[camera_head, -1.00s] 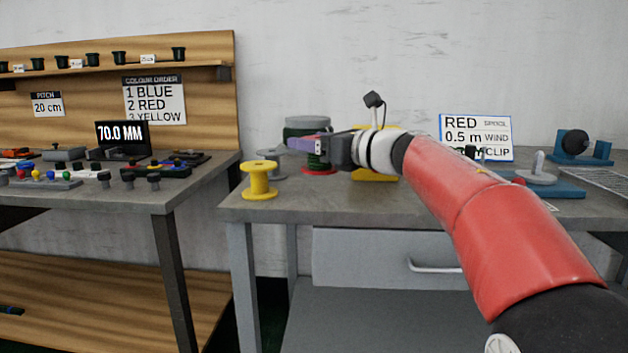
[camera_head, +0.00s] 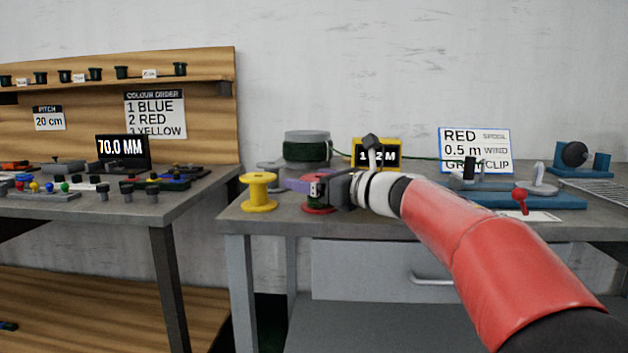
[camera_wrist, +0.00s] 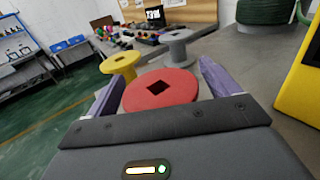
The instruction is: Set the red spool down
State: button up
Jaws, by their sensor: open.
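The red spool (camera_head: 318,208) stands upright on the grey bench, right of the yellow spool (camera_head: 259,191). In the wrist view its red top flange (camera_wrist: 160,90) with a square hole lies between my two purple fingers. My gripper (camera_head: 300,187) is open around the spool, with a finger on each side. In the wrist view a gap shows beside the right finger; I cannot tell whether the left finger touches. In the head view the gripper hides much of the spool, though dark green winding shows above its lower flange.
A grey spool (camera_wrist: 178,46) stands behind the red one. A big green wire reel (camera_head: 306,152) and a yellow meter (camera_head: 377,154) stand behind my gripper. A green wire runs right to a blue fixture (camera_head: 520,198). The bench's front edge is close.

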jog(key=v, duration=1.2)
jog(key=shift+b, duration=0.35)
